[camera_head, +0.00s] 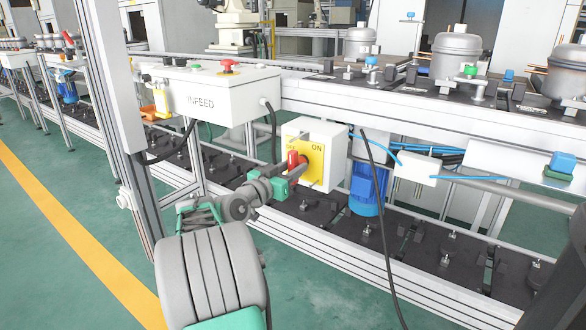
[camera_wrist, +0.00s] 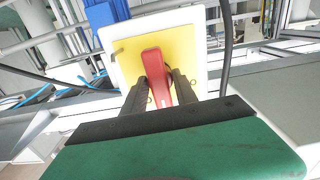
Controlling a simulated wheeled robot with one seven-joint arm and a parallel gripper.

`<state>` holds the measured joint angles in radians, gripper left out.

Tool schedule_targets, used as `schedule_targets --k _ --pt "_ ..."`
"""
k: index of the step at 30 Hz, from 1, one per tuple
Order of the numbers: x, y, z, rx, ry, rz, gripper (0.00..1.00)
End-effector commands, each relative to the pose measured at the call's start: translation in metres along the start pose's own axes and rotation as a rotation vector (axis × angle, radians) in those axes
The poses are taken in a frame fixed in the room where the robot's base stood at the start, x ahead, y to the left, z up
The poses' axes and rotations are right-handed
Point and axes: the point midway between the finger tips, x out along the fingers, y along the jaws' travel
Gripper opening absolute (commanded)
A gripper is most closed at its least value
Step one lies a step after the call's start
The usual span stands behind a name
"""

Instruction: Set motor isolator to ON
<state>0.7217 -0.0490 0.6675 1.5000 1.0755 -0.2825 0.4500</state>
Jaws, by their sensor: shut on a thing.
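The motor isolator (camera_head: 328,150) is a white box with a yellow plate and a red handle, mounted below the conveyor in the head view. "ON" is printed at the plate's upper right. My gripper (camera_head: 297,171) is at the front of the box, its fingers at the red handle (camera_head: 292,159). In the wrist view my gripper (camera_wrist: 160,92) has one dark finger on each side of the red handle (camera_wrist: 154,66), shut on it. The handle stands nearly upright with a slight tilt there, over the yellow plate (camera_wrist: 187,45). The fingers partly hide the plate.
A white INFEED box (camera_head: 222,95) with a red button sits up left of the isolator. A blue motor (camera_head: 367,188) is just right of it. A black cable (camera_head: 376,200) hangs in front of the conveyor. Compressors (camera_head: 458,58) stand on the upper line. Green floor lies open at left.

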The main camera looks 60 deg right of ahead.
Motion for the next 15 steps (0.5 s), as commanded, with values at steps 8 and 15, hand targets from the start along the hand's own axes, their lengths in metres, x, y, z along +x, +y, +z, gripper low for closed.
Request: schedule_targets --k 8,15 --pt "-0.0002 0.0001 0.0017 0.039 -0.003 0.001 0.00" --pt "-0.0001 0.0001 0.0016 0.041 -0.003 0.000 0.00"
